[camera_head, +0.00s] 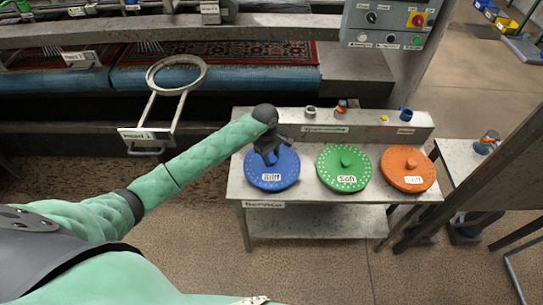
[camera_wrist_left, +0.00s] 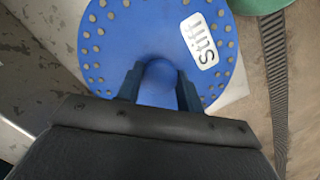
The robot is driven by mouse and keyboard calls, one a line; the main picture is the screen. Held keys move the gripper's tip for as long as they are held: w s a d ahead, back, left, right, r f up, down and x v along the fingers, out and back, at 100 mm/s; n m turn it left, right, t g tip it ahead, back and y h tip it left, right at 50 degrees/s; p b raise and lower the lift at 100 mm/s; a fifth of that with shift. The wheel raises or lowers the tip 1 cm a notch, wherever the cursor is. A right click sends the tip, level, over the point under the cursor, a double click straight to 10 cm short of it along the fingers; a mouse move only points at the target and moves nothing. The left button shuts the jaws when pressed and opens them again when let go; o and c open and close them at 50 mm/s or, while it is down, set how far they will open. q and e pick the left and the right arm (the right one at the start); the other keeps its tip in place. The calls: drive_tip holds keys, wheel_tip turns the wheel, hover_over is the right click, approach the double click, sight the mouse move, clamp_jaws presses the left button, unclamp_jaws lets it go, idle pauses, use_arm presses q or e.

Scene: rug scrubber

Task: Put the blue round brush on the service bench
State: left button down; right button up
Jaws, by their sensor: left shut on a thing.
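The blue round brush (camera_head: 272,179), labelled "Stiff", is at the left end of the service bench (camera_head: 310,191). It lies flat on or just above the top; I cannot tell if it touches. My left gripper (camera_head: 271,156) comes down over it from above. In the left wrist view the brush (camera_wrist_left: 117,50) fills the upper part. The left gripper (camera_wrist_left: 161,86) is shut on its round central knob (camera_wrist_left: 159,78), one finger on each side. My right gripper is not in view.
A green brush (camera_head: 344,167) labelled "Soft" and an orange brush (camera_head: 408,168) lie to the right on the bench. Small fittings stand on the bench's back ledge (camera_head: 375,122). A metal ring holder (camera_head: 176,74) is behind my left arm. A control box (camera_head: 388,22) hangs at upper right.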

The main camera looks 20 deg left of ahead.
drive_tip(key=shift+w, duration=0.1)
use_arm(q)
drive_tip(key=c, duration=0.9)
unclamp_jaws()
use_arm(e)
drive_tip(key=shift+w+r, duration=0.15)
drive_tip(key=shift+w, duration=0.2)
use_arm(q)
drive_tip(key=shift+r, duration=0.1)
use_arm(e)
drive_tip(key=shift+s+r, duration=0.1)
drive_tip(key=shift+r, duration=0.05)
use_arm(q)
drive_tip(key=r, duration=0.4)
drive_tip(key=a+r+p, duration=0.1)
drive_tip(key=r, duration=0.6)
drive_tip(key=shift+w+a+r, duration=0.3)
drive_tip(key=shift+w+r, duration=0.1)
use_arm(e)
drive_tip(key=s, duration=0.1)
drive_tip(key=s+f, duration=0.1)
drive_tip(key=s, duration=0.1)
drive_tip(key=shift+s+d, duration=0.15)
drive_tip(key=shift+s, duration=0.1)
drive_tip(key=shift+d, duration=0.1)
